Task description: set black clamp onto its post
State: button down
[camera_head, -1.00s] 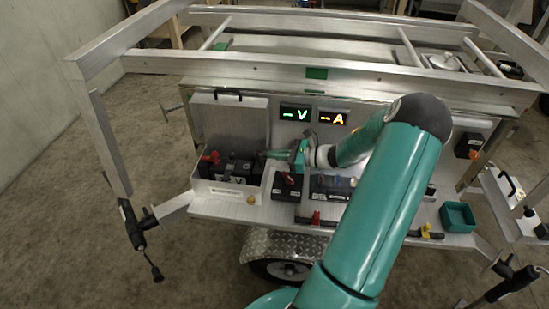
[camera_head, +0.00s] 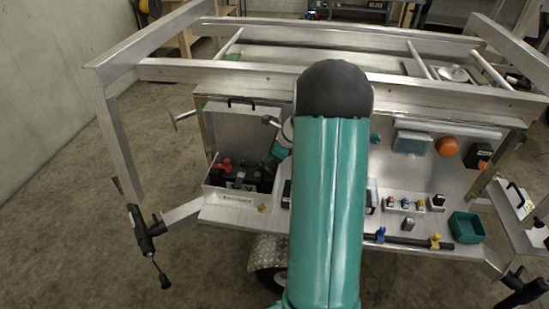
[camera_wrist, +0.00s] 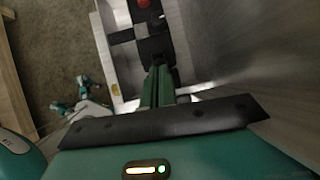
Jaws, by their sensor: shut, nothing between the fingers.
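A black battery (camera_head: 262,186) sits in an open metal box (camera_head: 228,199) at the left of the trailer's shelf. A red clamp (camera_head: 223,164) is at the battery's left end; it also shows at the top of the wrist view (camera_wrist: 144,4). My gripper (camera_head: 264,166) is angled down at the box's right side, partly hidden by my arm. In the wrist view its fingers (camera_wrist: 159,72) are shut and empty, with dark parts just beyond the tips. The black clamp cannot be told clearly from the black battery and its post.
The box's raised lid (camera_head: 240,125) stands behind the battery, close to my gripper. A teal tray (camera_head: 467,227) and a black bar with blue and yellow clips (camera_head: 408,240) are at the right. My arm hides the panel's middle.

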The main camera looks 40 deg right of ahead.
aim_at(258, 164)
jog(key=w+a+g+h, duration=0.2)
jog(key=g, duration=0.1)
jog(key=shift+w+f, duration=0.25)
jog(key=shift+f, duration=0.1)
jog(key=shift+s+d, duration=0.15)
jog(key=shift+d, duration=0.05)
jog(key=shift+a+r, duration=0.1)
jog(key=shift+r, duration=0.7)
